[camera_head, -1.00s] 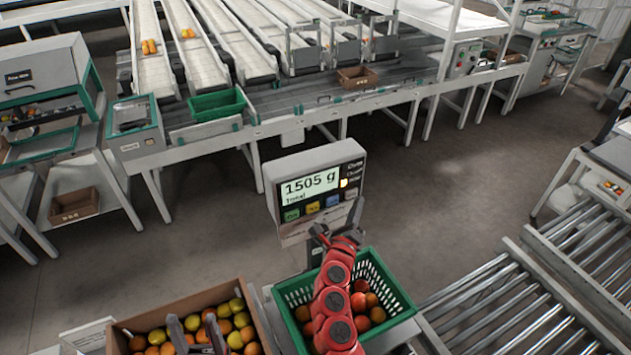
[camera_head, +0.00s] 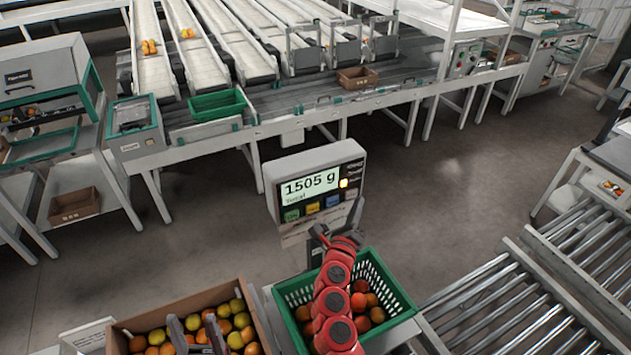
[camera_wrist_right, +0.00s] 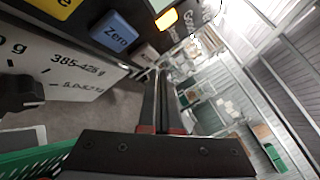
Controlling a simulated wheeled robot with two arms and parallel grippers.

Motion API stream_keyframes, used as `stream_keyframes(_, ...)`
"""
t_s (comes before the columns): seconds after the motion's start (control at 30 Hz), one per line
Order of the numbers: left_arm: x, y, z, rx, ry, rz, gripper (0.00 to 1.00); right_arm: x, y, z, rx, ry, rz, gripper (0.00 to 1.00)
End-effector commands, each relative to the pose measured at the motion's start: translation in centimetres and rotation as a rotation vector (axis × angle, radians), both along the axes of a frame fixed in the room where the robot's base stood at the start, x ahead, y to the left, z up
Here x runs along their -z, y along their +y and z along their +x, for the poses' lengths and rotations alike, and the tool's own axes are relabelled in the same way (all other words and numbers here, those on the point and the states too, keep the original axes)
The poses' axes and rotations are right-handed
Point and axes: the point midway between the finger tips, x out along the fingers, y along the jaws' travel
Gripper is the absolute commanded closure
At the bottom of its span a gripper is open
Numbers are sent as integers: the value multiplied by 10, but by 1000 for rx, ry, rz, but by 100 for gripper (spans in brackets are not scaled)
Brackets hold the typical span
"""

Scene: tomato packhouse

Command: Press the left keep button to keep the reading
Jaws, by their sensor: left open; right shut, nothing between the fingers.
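The scale head (camera_head: 270,190) stands in the middle of the head view and reads "1505 g". Below its display are a green button (camera_head: 291,215), a yellow button (camera_head: 312,208) and a blue button (camera_head: 332,201). The blue button (camera_wrist_right: 117,35) reads "Zero" in the right wrist view, with a grey button (camera_wrist_right: 147,54) beside it. I cannot tell which is the left keep button. My right gripper (camera_head: 355,207) is shut and empty, close to the panel's right end; contact is unclear. My left gripper (camera_head: 194,326) is open over the tomato carton (camera_head: 187,299).
A green crate (camera_head: 389,283) of tomatoes sits below the scale head, partly hidden by my right arm. Roller conveyors (camera_head: 500,300) lie at the right. Sorting lanes (camera_head: 205,60) stand behind, across open floor. A yellow lamp (camera_head: 343,183) glows on the scale head.

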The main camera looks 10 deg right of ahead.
Motion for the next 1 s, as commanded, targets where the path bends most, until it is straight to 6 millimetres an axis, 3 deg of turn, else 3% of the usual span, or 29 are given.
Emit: stream_keyframes(1.0, 4, 0, 0, 0, 0, 0, 43, 0, 3, 9, -1, 1, 0, 100)
